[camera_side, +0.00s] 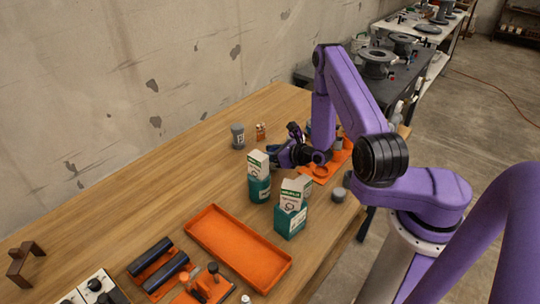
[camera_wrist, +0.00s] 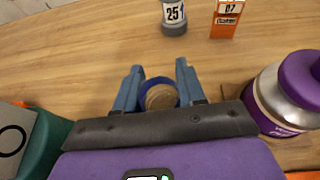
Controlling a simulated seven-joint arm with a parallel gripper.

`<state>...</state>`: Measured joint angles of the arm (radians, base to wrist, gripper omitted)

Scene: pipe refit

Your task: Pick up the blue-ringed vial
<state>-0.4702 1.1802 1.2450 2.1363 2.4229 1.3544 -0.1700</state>
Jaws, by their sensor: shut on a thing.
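The blue-ringed vial (camera_wrist: 160,96) shows in the wrist view as a round tan top with a dark blue ring around it. It is between the two blue-grey fingers of my gripper (camera_wrist: 158,76), which is shut on it. In the side view my gripper (camera_side: 283,157) is low over the wooden table, just behind the rear green-and-white carton. The vial cannot be made out in the side view. Whether its base touches the table cannot be told.
A grey labelled container (camera_wrist: 174,16) and a small orange-and-white box (camera_wrist: 227,18) stand ahead. A silver bottle with purple cap (camera_wrist: 290,95) stands close right. Green-and-white cartons (camera_side: 259,190) (camera_side: 290,220) stand near an empty orange tray (camera_side: 205,238). The table's left middle is clear.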

